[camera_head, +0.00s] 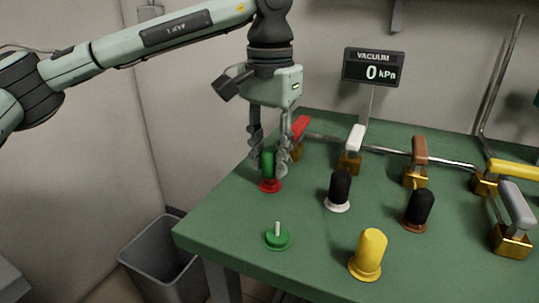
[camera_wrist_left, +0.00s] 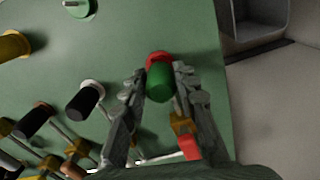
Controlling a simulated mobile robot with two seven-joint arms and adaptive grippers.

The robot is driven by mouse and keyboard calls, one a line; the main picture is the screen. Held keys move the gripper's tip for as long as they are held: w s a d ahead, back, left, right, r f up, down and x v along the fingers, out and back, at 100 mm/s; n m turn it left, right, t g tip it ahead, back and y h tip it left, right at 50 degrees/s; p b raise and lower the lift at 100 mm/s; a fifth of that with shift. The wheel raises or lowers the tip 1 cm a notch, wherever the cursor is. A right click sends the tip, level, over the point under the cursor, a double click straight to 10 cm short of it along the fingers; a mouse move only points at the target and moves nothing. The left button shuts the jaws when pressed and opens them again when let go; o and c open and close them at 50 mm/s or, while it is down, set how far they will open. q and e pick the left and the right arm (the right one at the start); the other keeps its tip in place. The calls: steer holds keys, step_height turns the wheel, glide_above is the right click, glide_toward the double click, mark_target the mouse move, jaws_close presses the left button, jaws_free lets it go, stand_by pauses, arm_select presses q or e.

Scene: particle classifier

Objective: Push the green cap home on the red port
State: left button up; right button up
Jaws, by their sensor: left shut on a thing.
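The green cap (camera_head: 267,163) stands upright on or just over the red port (camera_head: 270,186) near the table's left edge. I cannot tell whether it is fully seated. My left gripper (camera_head: 268,165) points down and is shut on the cap, with a finger on either side. In the left wrist view the green cap (camera_wrist_left: 159,82) sits between the fingertips of the left gripper (camera_wrist_left: 160,88). The red port (camera_wrist_left: 158,57) shows as a red rim just beyond it. My right gripper is not in view.
A bare green port (camera_head: 277,238) with a pin stands in front. Capped white (camera_head: 338,206), brown (camera_head: 414,228) and yellow (camera_head: 366,272) ports stand to the right. Valves with coloured handles, including a red handle (camera_head: 300,127), line the back. A gauge reads 0 kPa (camera_head: 374,68). A grey bin (camera_head: 160,255) stands below left.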

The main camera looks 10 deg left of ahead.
mark_target(269, 150)
arm_select(q)
steer(key=shift+f+b, duration=0.45)
steer(key=shift+f, duration=0.35)
steer(key=o, duration=1.1)
steer(key=shift+r, duration=0.1)
step_height(269, 150, up, 12)
